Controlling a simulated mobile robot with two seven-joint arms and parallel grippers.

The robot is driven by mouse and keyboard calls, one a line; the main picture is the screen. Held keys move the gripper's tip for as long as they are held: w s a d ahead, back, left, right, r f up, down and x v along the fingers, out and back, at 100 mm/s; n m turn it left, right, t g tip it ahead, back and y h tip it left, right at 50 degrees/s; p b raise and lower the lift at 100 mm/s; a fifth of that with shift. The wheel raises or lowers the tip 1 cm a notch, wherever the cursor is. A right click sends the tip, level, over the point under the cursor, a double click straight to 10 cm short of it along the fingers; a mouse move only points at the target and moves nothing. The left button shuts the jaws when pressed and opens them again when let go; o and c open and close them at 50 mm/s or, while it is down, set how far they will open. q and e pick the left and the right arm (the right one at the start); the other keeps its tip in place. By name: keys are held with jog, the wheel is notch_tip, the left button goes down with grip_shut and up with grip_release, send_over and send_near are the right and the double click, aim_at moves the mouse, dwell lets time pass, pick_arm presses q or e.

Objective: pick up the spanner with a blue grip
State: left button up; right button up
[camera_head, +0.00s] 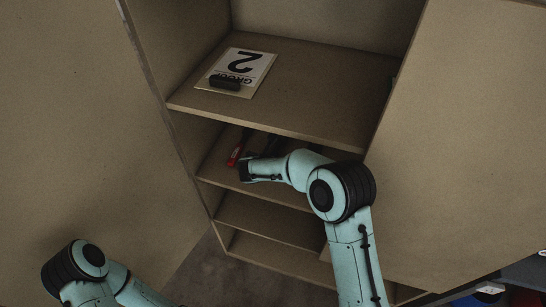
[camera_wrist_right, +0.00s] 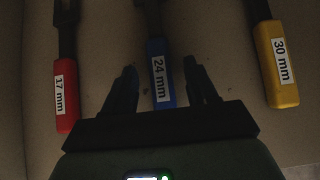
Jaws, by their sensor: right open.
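The spanner with a blue grip (camera_wrist_right: 170,72), labelled 24 mm, lies on a shelf in the right wrist view. Its dark shaft runs up and away. My right gripper (camera_wrist_right: 162,78) is open, with one finger on each side of the blue grip and a gap visible on both sides. Whether the fingers are level with the grip or above it, I cannot tell. In the head view my right arm reaches into the second shelf and hides the blue grip. My left gripper is out of view; only part of its arm shows at bottom left.
A red-gripped tool labelled 17 mm (camera_wrist_right: 66,98) lies left of the blue one, and a yellow-gripped tool labelled 30 mm (camera_wrist_right: 279,65) lies right. The upper shelf (camera_head: 320,90) holds a sign (camera_head: 240,66) with a black object (camera_head: 225,83). Side panels flank the shelves.

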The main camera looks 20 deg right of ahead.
grip_shut()
jog(key=shift+s+r, duration=0.1)
dwell(0.3)
